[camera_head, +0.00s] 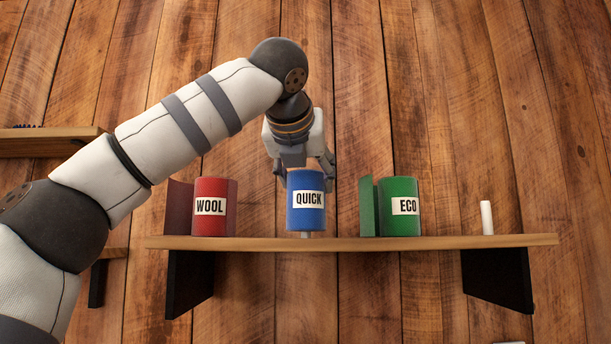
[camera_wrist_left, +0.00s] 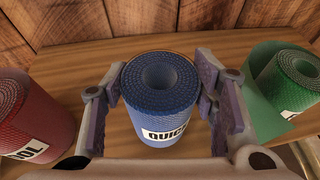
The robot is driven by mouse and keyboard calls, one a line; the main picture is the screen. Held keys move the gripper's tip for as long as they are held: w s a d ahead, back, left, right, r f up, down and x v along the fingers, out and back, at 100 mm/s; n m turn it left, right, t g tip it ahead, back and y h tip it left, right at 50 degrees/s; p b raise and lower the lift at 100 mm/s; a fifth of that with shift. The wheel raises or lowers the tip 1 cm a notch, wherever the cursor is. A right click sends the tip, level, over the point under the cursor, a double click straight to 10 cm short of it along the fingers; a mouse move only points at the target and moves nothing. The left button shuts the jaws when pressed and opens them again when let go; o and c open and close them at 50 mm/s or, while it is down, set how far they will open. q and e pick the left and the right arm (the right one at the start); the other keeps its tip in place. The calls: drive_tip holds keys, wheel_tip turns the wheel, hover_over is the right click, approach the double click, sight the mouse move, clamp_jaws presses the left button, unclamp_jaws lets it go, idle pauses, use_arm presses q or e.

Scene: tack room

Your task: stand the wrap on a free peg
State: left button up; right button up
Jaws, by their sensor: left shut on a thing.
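The blue wrap (camera_head: 306,203), labelled QUICK, is upright just above the wooden shelf (camera_head: 345,243). A short piece of a pale peg (camera_head: 306,235) shows beneath the wrap. Whether the peg reaches into the wrap's core is hidden. Another pale peg (camera_head: 487,217) stands bare at the shelf's right end. My right gripper is in neither view.
A red wrap (camera_head: 211,190) labelled WOOL stands left of the blue one, and a green wrap (camera_head: 404,190) labelled ECO stands right. Both have loose flaps and stand clear of it. The plank wall (camera_head: 430,120) is behind. Another shelf (camera_head: 50,143) is at upper left.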

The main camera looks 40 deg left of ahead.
use_arm(q)
drive_tip(key=shift+f, duration=0.55)
idle(0.4)
drive_tip(key=o, duration=0.9)
drive_tip(key=v, duration=1.1)
drive_tip(key=shift+f, duration=0.1)
